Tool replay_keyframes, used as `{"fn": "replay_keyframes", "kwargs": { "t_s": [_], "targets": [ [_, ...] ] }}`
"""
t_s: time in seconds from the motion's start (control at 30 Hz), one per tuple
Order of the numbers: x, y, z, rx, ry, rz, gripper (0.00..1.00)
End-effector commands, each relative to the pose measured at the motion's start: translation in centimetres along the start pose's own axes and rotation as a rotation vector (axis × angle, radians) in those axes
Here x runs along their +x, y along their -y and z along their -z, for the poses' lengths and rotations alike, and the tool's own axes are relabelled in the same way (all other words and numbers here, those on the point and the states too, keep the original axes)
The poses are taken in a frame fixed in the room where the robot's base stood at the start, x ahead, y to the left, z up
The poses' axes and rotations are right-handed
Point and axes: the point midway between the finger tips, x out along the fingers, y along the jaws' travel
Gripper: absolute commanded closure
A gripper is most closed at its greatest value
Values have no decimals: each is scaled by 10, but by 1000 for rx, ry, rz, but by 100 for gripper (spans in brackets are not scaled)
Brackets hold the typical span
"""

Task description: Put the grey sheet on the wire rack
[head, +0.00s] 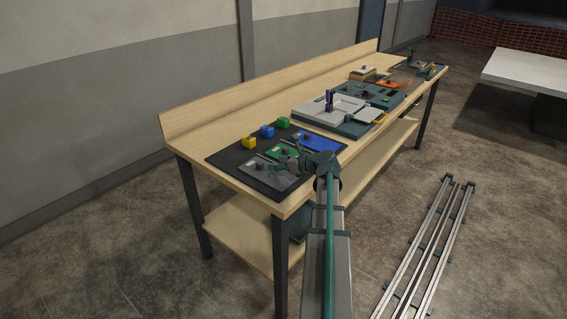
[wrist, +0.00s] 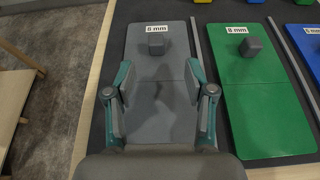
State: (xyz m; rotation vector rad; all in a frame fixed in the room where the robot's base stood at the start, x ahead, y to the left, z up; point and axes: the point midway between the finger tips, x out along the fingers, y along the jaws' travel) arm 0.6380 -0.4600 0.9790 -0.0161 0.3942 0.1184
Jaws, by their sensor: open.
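In the head view the grey sheet (head: 268,180) is at the near corner of the bench, partly hidden by my gripper. My gripper (wrist: 160,76) is open and empty above the near half of the sheet, its fingers apart on either side and the knob beyond the fingertips. It also shows in the head view (head: 281,163). I cannot make out the wire rack for certain in either view.
A green sheet (wrist: 262,105) with its own knob lies right of the grey one, past a thin divider strip. A blue sheet (head: 312,140) lies farther along. Yellow, blue and green blocks stand behind. A pale tray station (head: 335,105) and other fixtures occupy the bench beyond.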

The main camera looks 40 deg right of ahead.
Motion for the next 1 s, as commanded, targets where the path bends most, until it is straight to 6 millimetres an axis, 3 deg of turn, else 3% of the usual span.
{"fn": "replay_keyframes", "kwargs": {
  "t_s": [0.33, 0.63, 1.0],
  "targets": [
    [44, 3, -2, -3, 2, 4, 46],
    [64, 2, -2, -4, 2, 5, 46],
    [106, 1, 0, -4, 1, 6, 46]
  ]
}}
